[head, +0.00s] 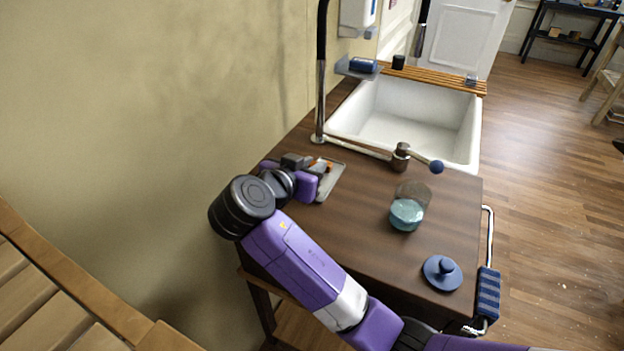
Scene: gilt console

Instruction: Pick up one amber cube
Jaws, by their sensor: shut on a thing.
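My gripper (312,165) is at the left end of the dark wooden counter, over a small grey tray (330,184). It is shut on a small amber cube (318,166), which is partly hidden by the fingers. More amber shows right beside it, but it is too small to tell how many cubes there are. I cannot tell whether the held cube touches the tray. My purple arm reaches in from the lower right and hides the tray's near left part.
A glass jar with pale blue contents (406,214) stands on the counter (362,238), with a blue knobbed lid (442,272) in front. A white sink (415,112) with a tall faucet (320,90) lies behind. The wall (150,110) is close on the left.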

